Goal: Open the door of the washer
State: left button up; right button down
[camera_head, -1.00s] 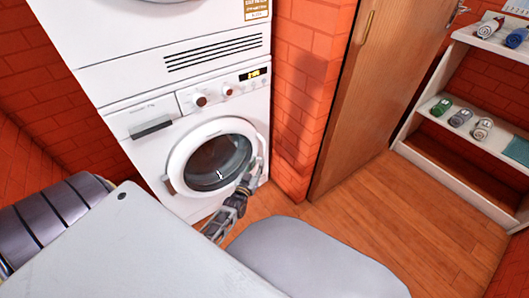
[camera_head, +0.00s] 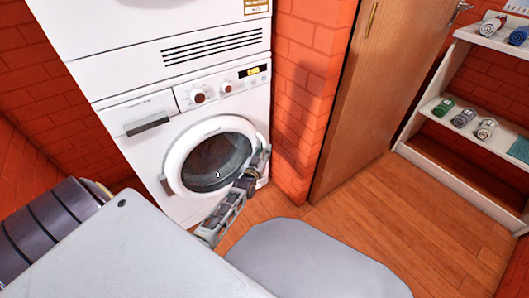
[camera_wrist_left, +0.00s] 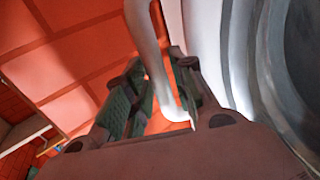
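The washer (camera_head: 150,155) is a white front-loader with its round door (camera_head: 177,160) shut; dark glass shows inside a white ring. My left gripper (camera_head: 260,159) is at the right edge of the door. In the left wrist view, the two dark green fingers of my left gripper (camera_wrist_left: 160,85) stand apart, with a pale curved handle bar (camera_wrist_left: 146,35) running between them. The bar looks closer to the right finger; I cannot tell whether they touch. The curved door rim (camera_wrist_left: 255,65) is just right of the fingers. My right gripper is not in view.
A red brick wall (camera_head: 300,90) and a wooden door (camera_head: 350,120) stand right of the washer. A white shelf (camera_head: 440,125) with several small rolled items is at the far right. Wooden floor (camera_head: 400,215) lies open between them.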

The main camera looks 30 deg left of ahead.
pick_arm(q)
jog(key=shift+w+a, duration=0.1)
jog(key=shift+w, duration=0.15)
grip_shut()
dwell(0.4)
